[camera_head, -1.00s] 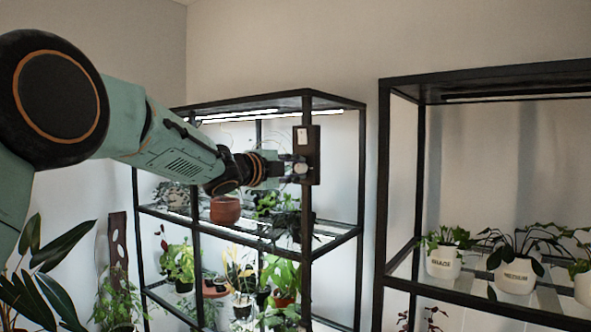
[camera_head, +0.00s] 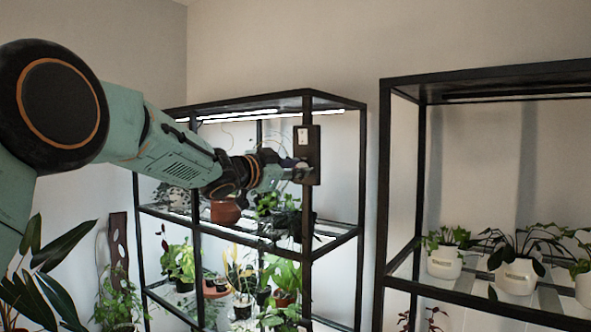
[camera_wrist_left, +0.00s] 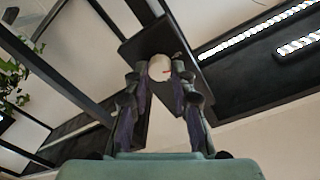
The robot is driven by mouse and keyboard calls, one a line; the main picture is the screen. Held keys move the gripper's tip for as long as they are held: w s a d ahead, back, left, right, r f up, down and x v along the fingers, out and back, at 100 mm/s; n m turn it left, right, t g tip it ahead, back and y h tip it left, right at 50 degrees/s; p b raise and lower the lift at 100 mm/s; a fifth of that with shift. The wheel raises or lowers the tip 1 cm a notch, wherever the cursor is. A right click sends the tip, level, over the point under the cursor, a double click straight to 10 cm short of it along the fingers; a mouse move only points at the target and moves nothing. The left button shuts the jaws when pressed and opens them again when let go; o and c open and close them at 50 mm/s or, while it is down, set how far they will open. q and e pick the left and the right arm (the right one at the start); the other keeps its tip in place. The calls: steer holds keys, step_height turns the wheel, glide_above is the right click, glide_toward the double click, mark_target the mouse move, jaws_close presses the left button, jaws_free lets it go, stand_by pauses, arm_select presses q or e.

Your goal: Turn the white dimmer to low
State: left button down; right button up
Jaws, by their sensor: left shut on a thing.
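The white dimmer (camera_wrist_left: 159,68) is a round knob with a small red mark, on a dark upright plate (camera_head: 312,155) fixed to the front post of the left shelf. My left gripper (camera_head: 297,171) reaches in from the left at the plate. In the left wrist view its two fingers stand either side of the knob, and the gripper (camera_wrist_left: 160,78) is shut on it. The red mark points to the right in that view. In the head view the fingers largely hide the knob. My right gripper is not in view.
The left black shelf (camera_head: 336,243) holds several plants, with a terracotta pot (camera_head: 225,211) behind my wrist. A lit strip (camera_head: 240,117) runs under its top. A second black shelf (camera_head: 470,302) with white pots (camera_head: 443,262) stands at right.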

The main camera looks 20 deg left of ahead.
arm_select(q)
steer(key=n, duration=0.4)
steer(key=shift+f, duration=0.3)
stand_by(0.5)
steer(key=c, duration=1.5)
jaws_free()
steer(key=o, duration=0.4)
steer(key=shift+a, duration=0.15)
steer(key=shift+r, duration=0.2)
steer(key=shift+s, duration=0.1)
steer(key=v, duration=1.2)
steer(key=shift+f, duration=0.1)
